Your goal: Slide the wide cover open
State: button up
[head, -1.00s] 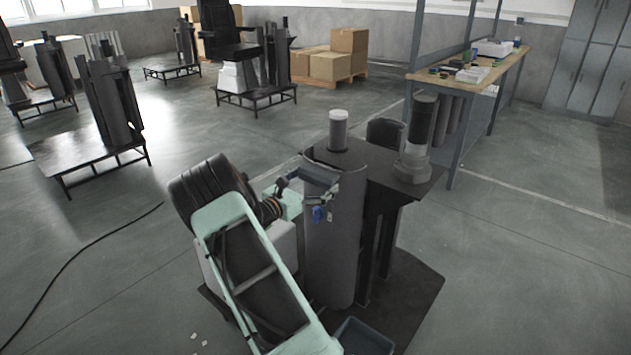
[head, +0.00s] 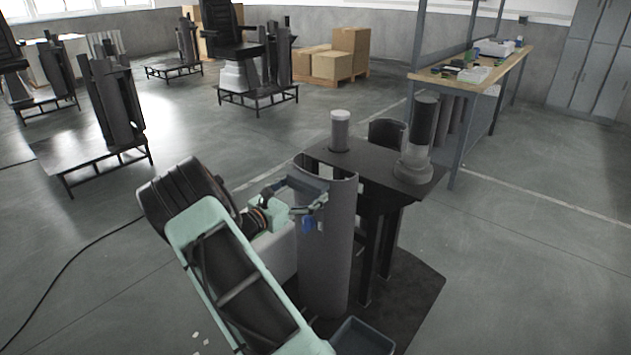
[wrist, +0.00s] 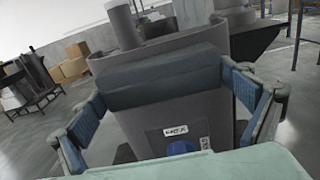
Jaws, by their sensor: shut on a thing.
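The wide cover (head: 328,245) is a tall, curved grey panel at the front of the lift column. It stands upright, with its curved top edge showing and a gap between it and the dark posts behind. My gripper (head: 305,193) is at the upper part of the cover. In the wrist view, my fingers lie on both sides of a dark blue-grey block (wrist: 165,77) across the cover (wrist: 140,128), and are shut on it. Below the block are white labels and a blue round part (wrist: 181,147). The exact finger contacts are hard to see.
A dark top plate (head: 370,160) carries a short capped cylinder (head: 340,132) and a taller one (head: 420,135). A grey bin (head: 362,337) stands on the base plate near the cover's foot. A workbench (head: 475,75) is behind at right.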

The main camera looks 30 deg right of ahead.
jog(key=v, duration=0.6)
jog(key=shift+a, duration=0.35)
jog(key=shift+s, duration=0.15)
jog(key=o, duration=1.3)
jog(key=v, duration=1.2)
